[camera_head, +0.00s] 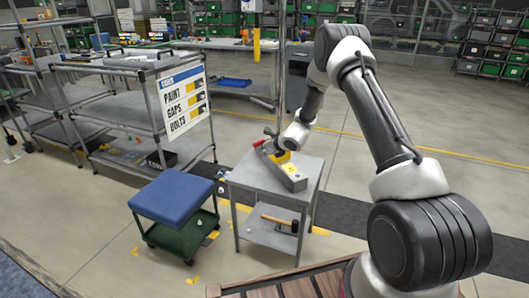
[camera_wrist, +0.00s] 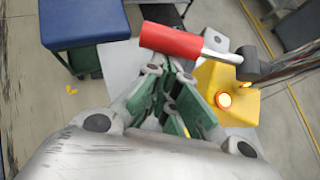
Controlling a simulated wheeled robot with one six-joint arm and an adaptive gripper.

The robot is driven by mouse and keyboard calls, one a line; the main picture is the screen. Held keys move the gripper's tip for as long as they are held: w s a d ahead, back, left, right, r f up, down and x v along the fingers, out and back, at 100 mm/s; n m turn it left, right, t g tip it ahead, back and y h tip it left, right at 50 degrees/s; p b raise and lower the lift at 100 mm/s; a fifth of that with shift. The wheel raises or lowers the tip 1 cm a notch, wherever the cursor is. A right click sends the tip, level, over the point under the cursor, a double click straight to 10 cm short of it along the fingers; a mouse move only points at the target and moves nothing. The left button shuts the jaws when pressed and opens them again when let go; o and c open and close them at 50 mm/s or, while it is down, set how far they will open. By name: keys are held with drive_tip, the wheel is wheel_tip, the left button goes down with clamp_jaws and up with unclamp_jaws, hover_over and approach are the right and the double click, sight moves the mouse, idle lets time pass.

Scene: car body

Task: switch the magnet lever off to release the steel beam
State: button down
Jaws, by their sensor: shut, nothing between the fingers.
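The magnet lever has a red handle (camera_wrist: 172,40) on a metal rod, joined to a dark pivot beside the yellow magnet body (camera_wrist: 240,105). In the head view the red handle (camera_head: 258,143) shows small at the left of my gripper, and a yellow patch of the magnet (camera_head: 283,157) shows below it. The grey steel beam (camera_head: 292,182) lies on a small grey table (camera_head: 241,178). My gripper (camera_wrist: 172,78) is shut and empty, with its green-padded fingers just below the red handle in the wrist view. Whether they touch it I cannot tell.
A blue-topped stool (camera_head: 174,195) stands left of the table. A hammer (camera_head: 278,219) lies on the table's lower shelf. A metal shelf cart with a sign (camera_head: 184,100) stands behind at the left. Open floor lies to the right and behind.

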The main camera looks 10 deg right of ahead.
sight(258, 142)
drive_tip(key=shift+r, duration=0.3)
wheel_tip(258, 142, up, 4)
drive_tip(key=m+y, duration=0.1)
drive_tip(key=y, duration=0.1)
drive_tip(key=m+g+y, duration=0.1)
drive_tip(key=m+y, duration=0.1)
drive_tip(key=shift+r+g, duration=0.15)
drive_tip(key=shift+g, duration=0.15)
drive_tip(key=r+m+y, duration=0.1)
drive_tip(key=d+r+m+y, duration=0.1)
drive_tip(key=r, duration=0.1)
drive_tip(key=w+d+r+m+y, duration=0.1)
drive_tip(key=y, duration=0.1)
drive_tip(key=shift+w+d+r+m, duration=0.1)
drive_tip(key=shift+d+r+m, duration=0.05)
drive_tip(key=shift+d+m, duration=0.15)
idle(0.6)
